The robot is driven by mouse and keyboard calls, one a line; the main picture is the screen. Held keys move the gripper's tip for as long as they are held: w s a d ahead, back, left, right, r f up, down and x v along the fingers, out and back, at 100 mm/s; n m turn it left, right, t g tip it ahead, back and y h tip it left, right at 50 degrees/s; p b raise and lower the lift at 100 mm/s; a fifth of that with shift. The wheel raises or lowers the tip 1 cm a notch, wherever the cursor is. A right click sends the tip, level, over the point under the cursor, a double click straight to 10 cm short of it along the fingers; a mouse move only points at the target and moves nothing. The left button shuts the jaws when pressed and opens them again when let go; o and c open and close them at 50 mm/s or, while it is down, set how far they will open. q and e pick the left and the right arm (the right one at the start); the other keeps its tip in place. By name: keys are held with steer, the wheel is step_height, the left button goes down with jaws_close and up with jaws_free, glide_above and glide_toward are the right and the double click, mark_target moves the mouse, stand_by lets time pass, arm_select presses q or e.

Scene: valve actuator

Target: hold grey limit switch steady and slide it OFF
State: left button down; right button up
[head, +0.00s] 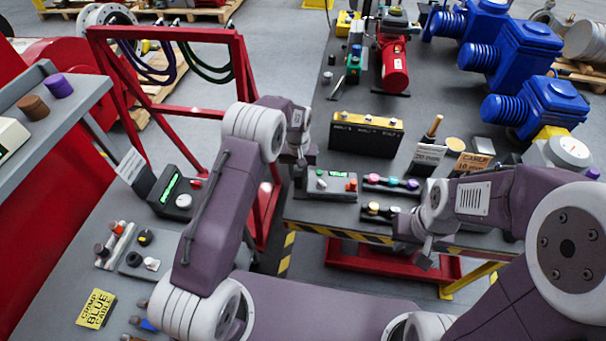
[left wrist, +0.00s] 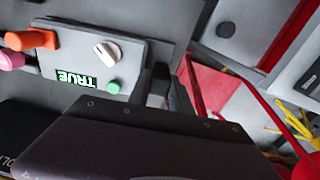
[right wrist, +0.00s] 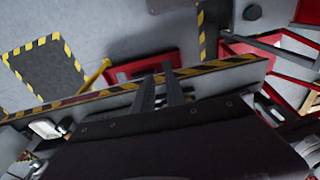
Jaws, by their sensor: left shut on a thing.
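A grey box with a green display, taken as the limit switch (head: 332,186), lies on the dark table near its front-left corner. In the left wrist view the grey box (left wrist: 130,50) shows a TRUE display, a white knob and a green button. My left gripper (head: 300,172) is at its left end in the head view. In the left wrist view its fingers (left wrist: 172,85) are shut at the box's edge; the exact contact is partly hidden. My right gripper (head: 424,258) points down at the table's front edge. In the right wrist view its fingers (right wrist: 160,82) are apart with nothing between.
Small panels with coloured knobs (head: 392,183) lie right of the box. A black block with yellow trim (head: 366,134) and label cards (head: 429,156) stand behind. A striped edge (head: 345,234) borders the table. A red frame (head: 170,33) stands left.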

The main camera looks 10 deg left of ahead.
steer(key=o, duration=0.3)
steer(key=shift+o, duration=0.2)
step_height(320, 180, up, 5)
steer(key=n+t+y, duration=0.6)
steer(key=n+t, duration=0.1)
steer(key=n, duration=0.2)
glide_above(355, 182)
steer(key=s+d, duration=0.3)
steer(key=d, duration=0.1)
steer(key=w+a+f+g, duration=0.1)
steer(key=f, duration=0.4)
steer(key=w+a+f+n, duration=0.1)
steer(key=a+f, duration=0.1)
steer(key=f, duration=0.3)
steer(key=w+a+f+g, duration=0.1)
steer(key=f, duration=0.4)
steer(key=shift+w+a+f+g+y, duration=0.1)
steer(key=shift+a+f+g+y, duration=0.1)
steer(key=shift+f+g+y, duration=0.15)
steer(key=shift+c, duration=0.3)
